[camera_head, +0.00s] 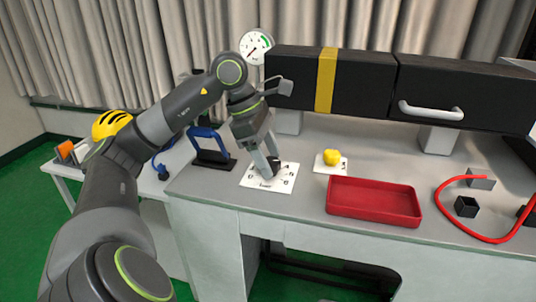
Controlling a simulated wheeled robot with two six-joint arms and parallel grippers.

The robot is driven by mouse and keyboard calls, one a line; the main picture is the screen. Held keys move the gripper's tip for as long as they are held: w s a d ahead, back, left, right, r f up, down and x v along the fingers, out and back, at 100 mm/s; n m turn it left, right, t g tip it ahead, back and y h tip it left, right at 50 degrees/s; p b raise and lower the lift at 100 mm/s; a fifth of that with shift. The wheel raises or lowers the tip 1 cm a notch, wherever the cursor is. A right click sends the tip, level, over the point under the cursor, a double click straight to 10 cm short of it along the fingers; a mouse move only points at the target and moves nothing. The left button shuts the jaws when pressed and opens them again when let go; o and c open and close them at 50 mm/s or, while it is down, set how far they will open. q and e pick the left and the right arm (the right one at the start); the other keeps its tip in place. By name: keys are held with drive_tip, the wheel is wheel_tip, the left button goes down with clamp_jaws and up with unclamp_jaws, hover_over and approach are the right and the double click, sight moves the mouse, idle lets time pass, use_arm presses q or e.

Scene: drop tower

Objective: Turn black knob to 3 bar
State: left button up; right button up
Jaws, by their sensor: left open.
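The black knob (274,162) sits on a white dial plate (256,181) with printed marks, on the grey bench. My left gripper (269,168) points down over the plate, with its open fingers at the knob. The fingers partly cover the knob, and I cannot tell whether they touch it. The knob's pointer direction is too small to read. A round white gauge (256,47) with a green band stands behind my left arm, and its reading is too small to tell. My right gripper is not in view.
A yellow knob (331,157) on a white plate and a red tray (373,202) are to the right. A red hose (447,213) curves around a black block (466,207). A black cabinet (365,83) overhangs the back. A blue-handled object (209,146) stands left of the dial plate.

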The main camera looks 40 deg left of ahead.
use_arm(q)
drive_tip(key=shift+c, duration=0.3)
drive_tip(key=c, duration=0.9)
